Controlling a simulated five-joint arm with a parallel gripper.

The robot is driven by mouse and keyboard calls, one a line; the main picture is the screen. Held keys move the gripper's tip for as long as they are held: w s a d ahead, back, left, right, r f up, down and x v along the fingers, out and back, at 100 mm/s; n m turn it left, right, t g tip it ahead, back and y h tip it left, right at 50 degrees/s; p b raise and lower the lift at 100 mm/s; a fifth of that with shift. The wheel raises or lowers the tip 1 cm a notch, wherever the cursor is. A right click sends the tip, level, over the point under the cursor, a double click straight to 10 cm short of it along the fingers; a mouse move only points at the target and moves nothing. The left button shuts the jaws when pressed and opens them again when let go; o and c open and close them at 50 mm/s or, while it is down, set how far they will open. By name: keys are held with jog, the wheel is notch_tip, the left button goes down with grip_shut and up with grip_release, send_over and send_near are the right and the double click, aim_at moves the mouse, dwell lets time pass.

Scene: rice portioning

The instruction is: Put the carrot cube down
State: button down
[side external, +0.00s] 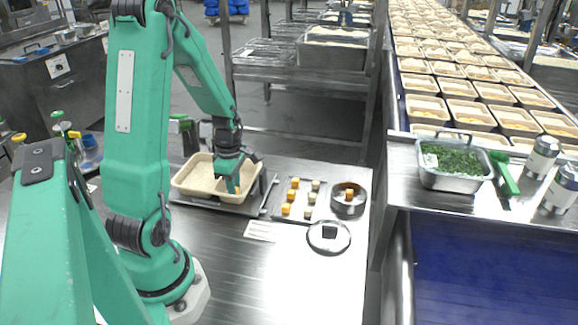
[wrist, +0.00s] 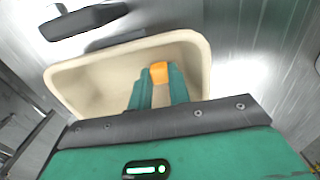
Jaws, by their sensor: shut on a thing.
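My gripper (side external: 233,184) is over the beige tray (side external: 190,185), with its fingertips down inside or just above it. In the wrist view the gripper (wrist: 159,84) is shut on an orange carrot cube (wrist: 159,72), which shows between the fingertips. The beige tray (wrist: 80,84) lies behind the cube in that view and looks empty apart from it. Whether the cube touches the tray floor cannot be told. In the side view the held cube is hidden by the fingers.
Right of the tray, a small board (side external: 300,212) carries orange and pale cubes. A round metal pot (side external: 348,206) holds an orange cube. A lid with a black knob (side external: 329,236) lies in front. A metal pan of chopped greens (side external: 455,184) stands on the right counter.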

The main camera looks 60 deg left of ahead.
jog(key=c, duration=1.3)
grip_release()
notch_tip(320, 180, up, 12)
jog(key=shift+r, duration=0.1)
